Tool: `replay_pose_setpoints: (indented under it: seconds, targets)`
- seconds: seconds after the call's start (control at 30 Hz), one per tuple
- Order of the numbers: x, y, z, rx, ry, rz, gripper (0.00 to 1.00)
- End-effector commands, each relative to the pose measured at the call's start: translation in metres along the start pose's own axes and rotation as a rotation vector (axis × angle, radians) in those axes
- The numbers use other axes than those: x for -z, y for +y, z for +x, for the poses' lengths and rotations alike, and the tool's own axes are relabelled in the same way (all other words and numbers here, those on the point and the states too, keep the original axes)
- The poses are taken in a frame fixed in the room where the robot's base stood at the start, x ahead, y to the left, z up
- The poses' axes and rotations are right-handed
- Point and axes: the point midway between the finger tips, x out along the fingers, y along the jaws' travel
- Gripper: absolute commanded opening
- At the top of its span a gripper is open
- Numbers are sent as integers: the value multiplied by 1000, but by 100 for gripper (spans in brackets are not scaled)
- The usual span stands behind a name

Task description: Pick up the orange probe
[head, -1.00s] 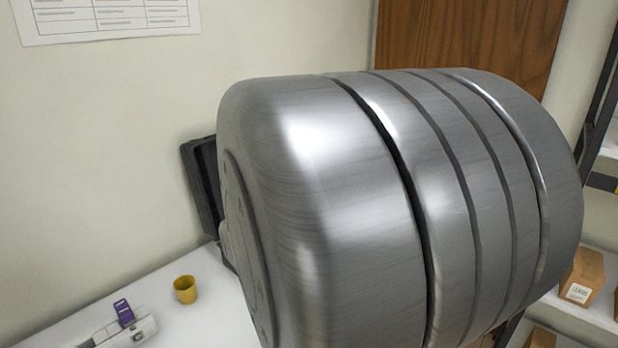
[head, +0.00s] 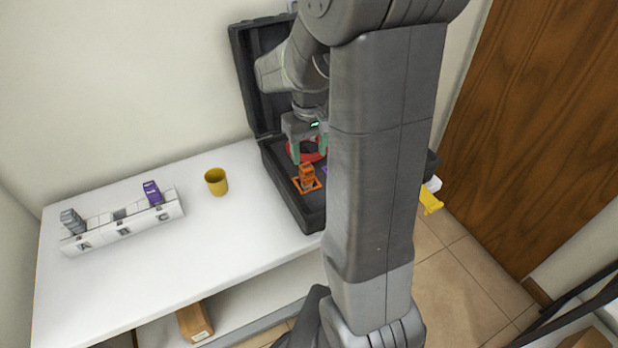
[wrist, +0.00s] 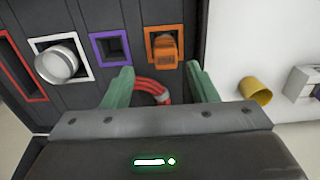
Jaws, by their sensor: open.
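The orange probe (head: 307,173) stands in an orange-rimmed slot of the open black case (head: 281,193) on the white table. It also shows in the wrist view (wrist: 164,46), ahead of my fingertips. My gripper (head: 307,155) is over the case, just behind the probe in the head view. In the wrist view its two green fingers (wrist: 160,78) are apart, with nothing held between them. The probe lies beyond the fingertips, roughly between their lines. A red coiled cable (wrist: 152,88) shows between the fingers. My arm hides the right part of the case in the head view.
A purple-rimmed empty slot (wrist: 111,47) and a white-rimmed slot with a silver round part (wrist: 57,64) are beside the probe. A yellow cup (head: 216,181) and a white rack (head: 122,224) holding a purple piece (head: 152,192) and a grey piece stand left on the table.

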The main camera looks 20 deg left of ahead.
Motion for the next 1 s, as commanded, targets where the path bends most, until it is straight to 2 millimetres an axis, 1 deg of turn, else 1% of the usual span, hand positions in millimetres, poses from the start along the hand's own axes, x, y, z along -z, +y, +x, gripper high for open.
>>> replay_pose_setpoints:
  seconds: [0.03, 0.1, 0.33, 0.5, 0.6, 0.7, 0.9, 0.93, 1.0]
  targets:
    - [-1, 0, 10, 0, -5, 0, 53]
    - [0, 0, 18, 0, -2, 0, 53]
    - [0, -2, 34, 0, -2, 0, 53]
    - [1, -9, 60, 0, -4, -2, 53]
    - [1, -8, 73, 0, -3, 0, 53]
    - [1, -8, 78, 0, 0, 0, 53]
    - [1, -8, 79, 0, 1, 0, 53]
    - [1, -8, 79, 0, 1, 0, 51]
    - [1, -8, 79, 0, 1, 1, 37]
